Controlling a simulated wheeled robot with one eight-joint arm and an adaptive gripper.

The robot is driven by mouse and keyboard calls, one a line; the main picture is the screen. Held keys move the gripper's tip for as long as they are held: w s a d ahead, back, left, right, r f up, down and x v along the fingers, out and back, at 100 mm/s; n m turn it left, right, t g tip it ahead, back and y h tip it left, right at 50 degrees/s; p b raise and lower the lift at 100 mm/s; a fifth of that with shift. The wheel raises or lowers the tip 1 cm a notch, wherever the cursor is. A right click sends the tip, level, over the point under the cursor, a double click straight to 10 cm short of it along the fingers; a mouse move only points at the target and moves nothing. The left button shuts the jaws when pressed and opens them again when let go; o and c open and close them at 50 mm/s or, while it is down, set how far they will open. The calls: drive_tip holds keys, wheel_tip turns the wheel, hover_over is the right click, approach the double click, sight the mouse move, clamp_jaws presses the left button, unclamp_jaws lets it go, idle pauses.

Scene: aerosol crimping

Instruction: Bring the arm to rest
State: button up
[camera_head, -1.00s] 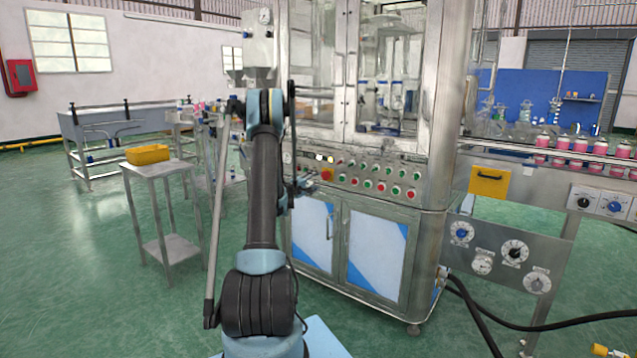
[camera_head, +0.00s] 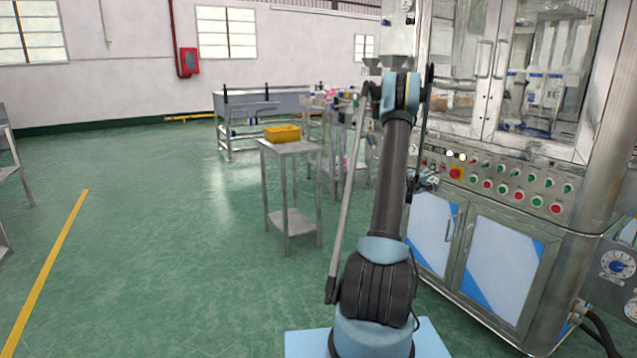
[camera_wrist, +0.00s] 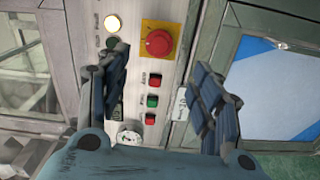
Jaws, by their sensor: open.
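My gripper (camera_wrist: 160,95) is open and empty in the wrist view, its two dark padded fingers spread apart. It faces the crimping machine's control panel (camera_wrist: 172,95). A red emergency button (camera_wrist: 159,43) on a yellow plate shows beyond the gap between the fingers. My gripper (camera_head: 428,181) also shows small in the head view, beside the panel and partly hidden by my arm. My arm stands raised in front of the machine. I cannot tell the exact distance between the fingers and the panel.
The steel machine (camera_head: 500,200) with glass doors fills the right. A small metal table (camera_head: 291,148) holds a yellow tray (camera_head: 282,133). Farther back stands a long metal bench (camera_head: 240,105). The green floor at left is open, with a yellow line (camera_head: 45,275).

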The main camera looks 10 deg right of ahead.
drive_tip(key=s+a+r+m+g+y, duration=0.1)
drive_tip(key=s+a+r+m+y, duration=0.3)
drive_tip(key=s+a, duration=0.6)
drive_tip(key=s+a+r+g+y, duration=0.1)
drive_tip(key=s+a+r+y, duration=0.2)
drive_tip(key=s+a+r, duration=0.65)
drive_tip(key=s+a+f+y, duration=0.3)
drive_tip(key=s+a+f, duration=0.2)
drive_tip(key=s+a, duration=0.5)
drive_tip(key=s+a+f+g+y, duration=0.1)
drive_tip(key=s+a+f+y, duration=0.2)
drive_tip(key=s+a, duration=0.7)
drive_tip(key=s+a+f+g+y, duration=0.1)
drive_tip(key=s+a+f+y, duration=0.2)
drive_tip(key=s+a+f, duration=0.5)
drive_tip(key=s+a, duration=0.1)
drive_tip(key=s, duration=0.2)
drive_tip(key=shift+a+n+y, duration=0.3)
drive_tip(key=shift+a+n, duration=0.1)
drive_tip(key=shift+w+f, duration=0.15)
drive_tip(key=shift+w, duration=0.25)
drive_tip(key=shift+d, duration=0.1)
